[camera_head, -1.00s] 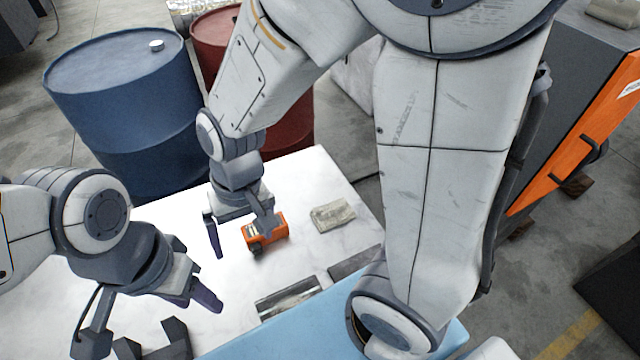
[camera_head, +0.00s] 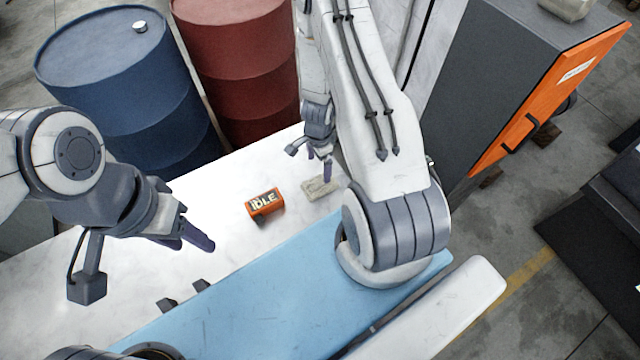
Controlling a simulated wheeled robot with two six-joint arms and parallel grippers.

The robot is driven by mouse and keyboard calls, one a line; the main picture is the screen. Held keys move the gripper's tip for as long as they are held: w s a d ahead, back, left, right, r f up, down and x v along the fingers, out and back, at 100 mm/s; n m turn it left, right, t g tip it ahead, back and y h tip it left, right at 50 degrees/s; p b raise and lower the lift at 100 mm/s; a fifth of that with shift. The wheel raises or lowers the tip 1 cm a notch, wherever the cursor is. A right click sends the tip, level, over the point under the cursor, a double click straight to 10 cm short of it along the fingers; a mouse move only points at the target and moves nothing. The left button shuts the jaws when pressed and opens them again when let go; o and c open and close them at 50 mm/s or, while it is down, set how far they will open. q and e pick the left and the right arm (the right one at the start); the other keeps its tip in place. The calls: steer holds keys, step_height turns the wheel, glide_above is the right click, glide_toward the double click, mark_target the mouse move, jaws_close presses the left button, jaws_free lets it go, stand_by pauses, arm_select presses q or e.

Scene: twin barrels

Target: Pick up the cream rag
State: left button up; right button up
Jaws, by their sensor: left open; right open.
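The cream rag (camera_head: 318,190) lies folded on the white tabletop, right of the orange box. My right gripper (camera_head: 311,163) is open just above and behind the rag, with one finger pointing down at it and partly in front of it. I cannot tell whether that finger touches the rag. My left gripper (camera_head: 145,262) is open and empty over the left part of the table, well away from the rag.
An orange box (camera_head: 264,206) with lettering stands left of the rag. A blue barrel (camera_head: 120,85) and a red barrel (camera_head: 238,60) stand behind the white table (camera_head: 215,195). An orange-and-grey cabinet (camera_head: 500,80) stands at the right.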

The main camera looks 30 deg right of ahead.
mark_target(320, 179)
steer(key=shift+s+f+b, duration=0.15)
steer(key=shift+f+b, duration=4.1)
steer(key=shift+f, duration=0.15)
steer(key=shift+r, duration=0.1)
steer(key=c, duration=1.2)
steer(key=shift+r, duration=0.1)
